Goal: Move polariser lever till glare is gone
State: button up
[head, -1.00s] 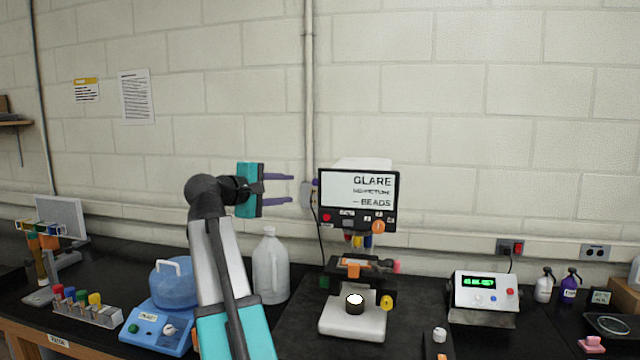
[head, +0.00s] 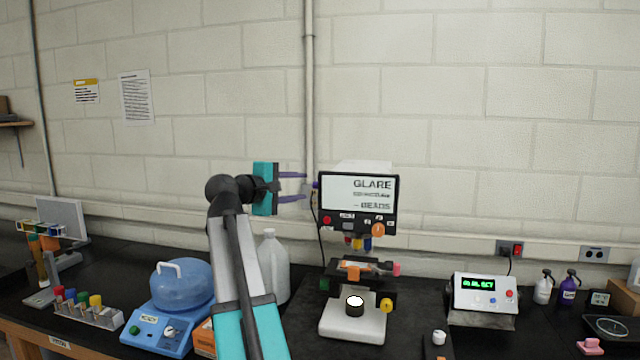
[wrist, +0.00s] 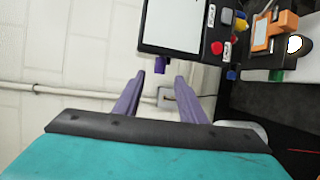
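The microscope (head: 352,318) stands on the bench with a screen head that reads "GLARE" and "BEADS" (head: 358,193). A small purple stub, which looks like the polariser lever (head: 315,185), sticks out from the left side of this head. It also shows in the wrist view (wrist: 160,65), just beyond the fingers and roughly between their tips. My gripper (head: 305,187) is open and empty, its two purple fingers pointing right at the stub from the left. In the wrist view the gripper (wrist: 160,77) has a clear gap between the fingertips. Whether a finger touches the stub cannot be told.
A white jug (head: 273,266) stands behind my arm, and a blue device with a round vessel (head: 182,287) sits to its left. A box with a green display (head: 486,295) is at the right. A wall pipe (head: 309,90) and cable run behind the gripper.

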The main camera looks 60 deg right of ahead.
aim_at(315, 185)
jog(key=d+p, duration=0.1)
jog(key=d, duration=0.2)
jog(key=d+f+p, duration=0.1)
jog(key=d, duration=0.2)
jog(key=s+d+p, duration=0.1)
jog(key=d, duration=0.2)
jog(key=shift+d+f, duration=0.25)
jog(key=shift+f, duration=0.05)
grip_shut()
